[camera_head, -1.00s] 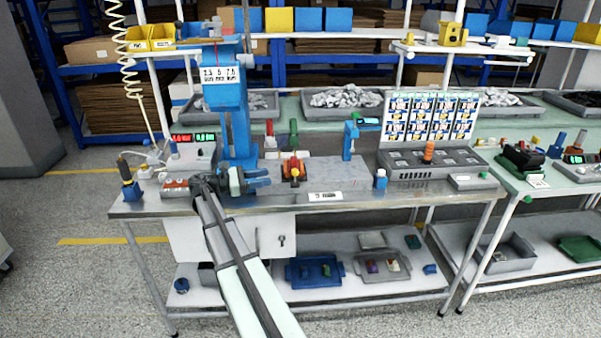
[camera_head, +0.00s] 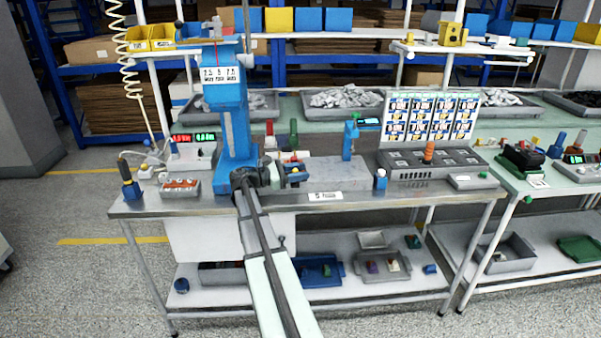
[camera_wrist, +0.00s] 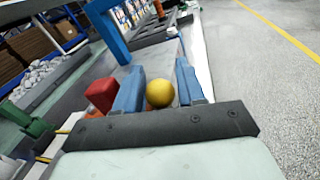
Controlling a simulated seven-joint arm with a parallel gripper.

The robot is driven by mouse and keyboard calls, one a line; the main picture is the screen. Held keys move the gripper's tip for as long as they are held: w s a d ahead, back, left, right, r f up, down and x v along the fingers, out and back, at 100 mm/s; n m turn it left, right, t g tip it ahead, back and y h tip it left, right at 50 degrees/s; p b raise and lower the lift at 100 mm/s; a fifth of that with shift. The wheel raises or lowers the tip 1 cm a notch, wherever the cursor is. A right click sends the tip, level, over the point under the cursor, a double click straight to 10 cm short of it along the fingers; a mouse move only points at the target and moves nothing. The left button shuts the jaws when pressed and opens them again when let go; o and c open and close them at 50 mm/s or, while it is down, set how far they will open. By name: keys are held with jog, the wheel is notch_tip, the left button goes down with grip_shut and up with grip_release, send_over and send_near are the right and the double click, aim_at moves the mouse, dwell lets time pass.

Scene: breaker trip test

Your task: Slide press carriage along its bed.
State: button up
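The press carriage shows as a red block (camera_wrist: 101,93) with a yellow ball knob (camera_wrist: 160,93) beside it in the wrist view. In the head view a little of the red part (camera_head: 294,157) shows behind my gripper (camera_head: 298,172). In the wrist view my gripper's two blue fingers (camera_wrist: 160,82) stand on either side of the knob. The left finger is close to it, and a narrow gap shows at the right finger, so the gripper looks open around the knob. The bed under the carriage is mostly hidden by my gripper.
The blue press column (camera_head: 236,130) rises just left of my gripper. A blue post (camera_head: 348,140) and a grey panel box (camera_head: 430,163) stand to the right. A red-and-grey box (camera_head: 180,187) lies left.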

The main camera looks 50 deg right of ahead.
jog(key=shift+s+d, duration=0.15)
jog(key=shift+d, duration=0.1)
grip_shut()
dwell(0.3)
